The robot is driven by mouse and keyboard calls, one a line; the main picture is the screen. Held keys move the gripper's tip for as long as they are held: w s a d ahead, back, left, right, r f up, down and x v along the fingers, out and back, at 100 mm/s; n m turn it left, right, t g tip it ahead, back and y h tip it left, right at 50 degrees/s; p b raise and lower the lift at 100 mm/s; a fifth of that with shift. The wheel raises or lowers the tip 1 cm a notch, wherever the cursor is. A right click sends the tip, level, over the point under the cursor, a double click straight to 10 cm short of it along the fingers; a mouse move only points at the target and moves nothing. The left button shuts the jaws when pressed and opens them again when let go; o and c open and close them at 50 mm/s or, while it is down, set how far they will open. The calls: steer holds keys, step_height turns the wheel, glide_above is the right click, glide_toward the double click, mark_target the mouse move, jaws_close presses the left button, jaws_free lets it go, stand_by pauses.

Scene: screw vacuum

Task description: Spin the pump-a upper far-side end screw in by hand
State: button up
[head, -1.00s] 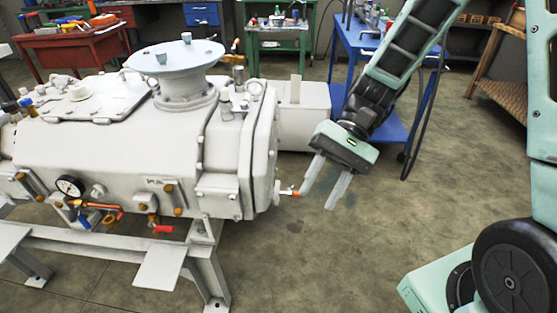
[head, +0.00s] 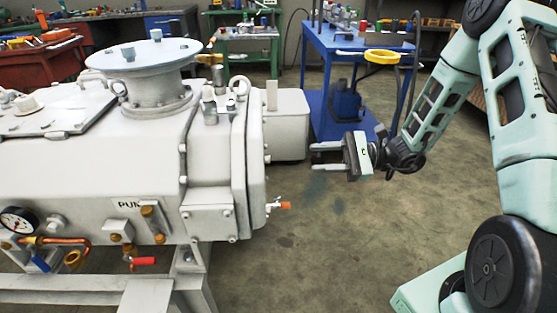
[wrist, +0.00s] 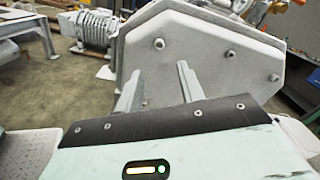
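Pump-a is a large white vacuum pump (head: 90,170) on a metal stand, filling the left of the head view. Its end plate (head: 255,165) faces my gripper and shows nearly edge-on there. In the wrist view the end plate (wrist: 190,35) fills the upper middle, with a bolt (wrist: 158,43) upper left, a bolt (wrist: 230,54) upper right and another (wrist: 274,77) farther right. I cannot tell which is the task's screw. My gripper (head: 315,158) is open and empty, level, pointing at the plate, with a gap between. Its two fingers (wrist: 158,88) stand before the plate.
A small valve with an orange tip (head: 283,205) juts from the pump's end below my gripper. A blue cart (head: 340,60) with a yellow ring (head: 381,56) stands behind. Open floor (head: 330,250) lies right of the pump.

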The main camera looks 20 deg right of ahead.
mark_target(267, 160)
steer(key=x, duration=1)
steer(key=shift+a, duration=0.25)
jaws_close()
